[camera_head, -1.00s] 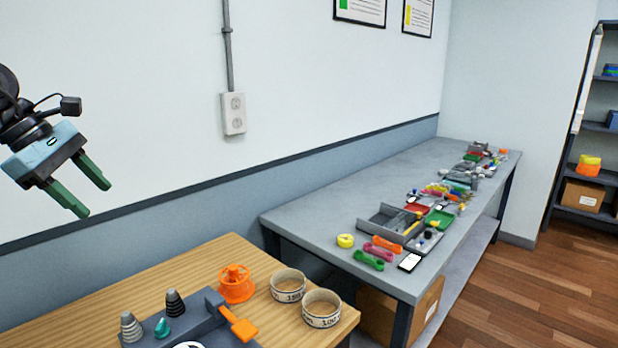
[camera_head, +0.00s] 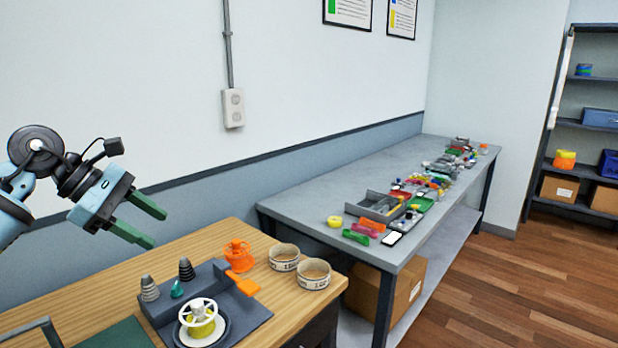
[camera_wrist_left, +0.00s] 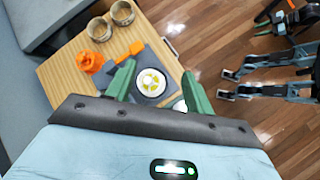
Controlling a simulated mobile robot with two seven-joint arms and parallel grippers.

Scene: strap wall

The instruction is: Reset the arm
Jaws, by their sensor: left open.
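My left gripper (camera_head: 158,229) is at the left of the head view, on a light blue wrist with two green fingers. The fingers are apart with nothing between them. It is in the air above the wooden table (camera_head: 70,297), in front of the white wall. In the left wrist view the open fingers (camera_wrist_left: 158,84) frame a white handwheel (camera_wrist_left: 151,82), which lies beyond them on the table. The same handwheel (camera_head: 198,318) sits over a yellow part on a grey base (camera_head: 240,315) in the head view. My right gripper is not in clear view.
The wooden table also holds an orange spool (camera_head: 238,257), two round labelled rings (camera_head: 284,257) (camera_head: 313,274) and grey cones (camera_head: 150,289). A grey bench (camera_head: 300,207) with several small parts runs along the wall. Shelves (camera_head: 590,128) stand at the right.

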